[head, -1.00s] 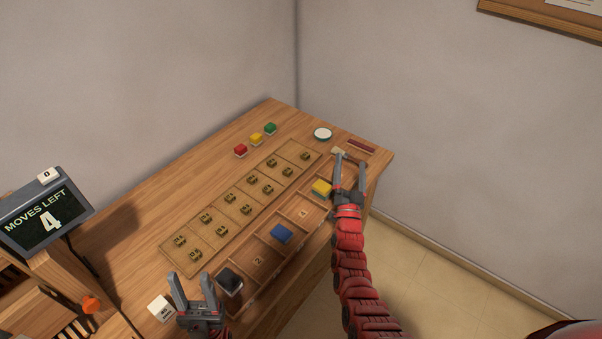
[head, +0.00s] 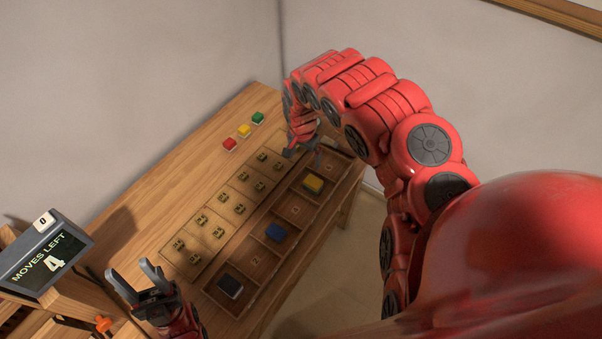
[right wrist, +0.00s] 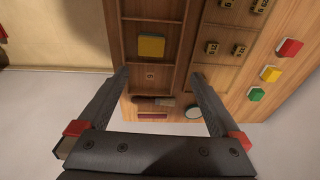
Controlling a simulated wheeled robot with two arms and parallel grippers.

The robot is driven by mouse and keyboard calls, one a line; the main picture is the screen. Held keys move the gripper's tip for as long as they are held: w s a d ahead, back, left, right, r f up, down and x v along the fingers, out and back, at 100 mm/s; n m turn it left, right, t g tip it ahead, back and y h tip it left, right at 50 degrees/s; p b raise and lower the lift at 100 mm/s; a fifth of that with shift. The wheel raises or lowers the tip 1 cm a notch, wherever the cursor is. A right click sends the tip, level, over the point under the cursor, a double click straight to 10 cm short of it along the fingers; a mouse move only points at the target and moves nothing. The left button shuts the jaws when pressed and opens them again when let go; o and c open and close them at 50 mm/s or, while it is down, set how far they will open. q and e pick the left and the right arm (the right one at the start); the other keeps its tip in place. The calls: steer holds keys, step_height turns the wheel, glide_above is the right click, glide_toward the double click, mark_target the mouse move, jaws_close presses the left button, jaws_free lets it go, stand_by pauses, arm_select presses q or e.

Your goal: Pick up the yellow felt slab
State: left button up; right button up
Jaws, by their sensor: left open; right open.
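The yellow felt slab (head: 313,184) lies in a compartment of the wooden tray (head: 264,246), towards its far end. In the right wrist view the slab (right wrist: 151,46) shows as a yellow square beyond my fingertips. My right gripper (right wrist: 160,78) is open and empty, with its fingers spread over the far end of the desk. In the head view my right gripper (head: 305,150) is partly hidden by its own arm, just beyond the slab. My left gripper (head: 132,277) is open and empty at the near left, apart from the slab.
A blue slab (head: 276,233) and a black slab (head: 230,286) lie in other tray compartments. Red (head: 230,144), yellow (head: 244,131) and green (head: 257,118) blocks stand at the back. A display (head: 45,255) reading "MOVES LEFT 4" stands at left.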

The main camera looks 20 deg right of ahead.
steer(key=s+b, duration=0.1)
steer(key=b, duration=1.1)
glide_above(313, 181)
steer(key=a, duration=0.2)
steer(key=f, duration=0.6)
steer(key=s+f, duration=0.1)
steer(key=f, duration=0.3)
steer(key=shift+d, duration=0.2)
steer(key=shift+f+p, duration=0.3)
steer(key=shift+p, duration=0.05)
steer(key=shift+w+d+f, duration=0.1)
steer(key=shift+d+f, duration=0.05)
steer(key=shift+f, duration=0.2)
steer(key=shift+w+d+f+p, duration=0.1)
steer(key=shift+f+p, duration=0.25)
steer(key=shift+p, duration=0.05)
steer(key=f, duration=0.1)
steer(key=f+p, duration=0.1)
steer(key=f, duration=0.1)
steer(key=shift+w+d+f+p, duration=0.2)
steer(key=shift+d+p, duration=0.1)
steer(key=shift+d, duration=0.1)
steer(key=shift+d+f, duration=0.1)
steer(key=shift+f, duration=0.35)
steer(key=c, duration=1.2)
